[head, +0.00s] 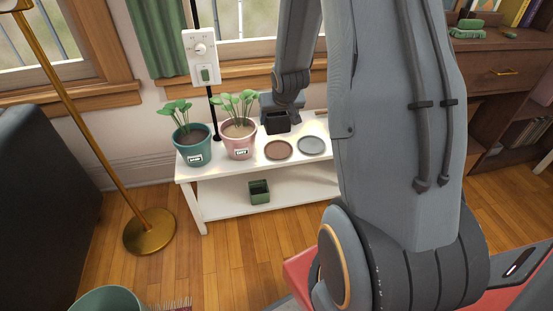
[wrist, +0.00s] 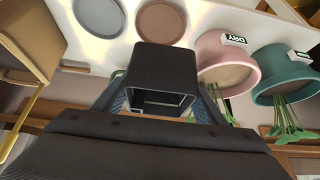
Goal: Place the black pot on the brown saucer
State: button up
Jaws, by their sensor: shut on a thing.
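My gripper (head: 279,112) is shut on the black pot (head: 277,124), a small square pot. It holds the pot upright just behind the brown saucer (head: 278,151), a flat round dish on the white bench. The gap between pot and bench top is hard to tell.
A grey saucer (head: 311,145) lies right of the brown one on the white bench (head: 240,173). A pink pot (head: 239,145) with a plant stands close to the left, and a teal pot (head: 193,150) beyond it. A green pot (head: 259,192) is on the lower shelf.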

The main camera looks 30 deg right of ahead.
jog(key=shift+w+d+f+b, duration=0.2)
jog(key=shift+d+f+b, duration=0.15)
jog(key=shift+f, duration=0.1)
jog(key=shift+w+d+f+b, duration=0.2)
jog(key=shift+f+b, duration=0.15)
jog(key=shift+f, duration=0.05)
notch_tip(320, 180, down, 10)
jog(key=b, duration=0.3)
jog(key=shift+r, duration=0.15)
jog(key=shift+f, duration=0.2)
jog(key=o, duration=1.1)
jog(key=shift+r, duration=0.1)
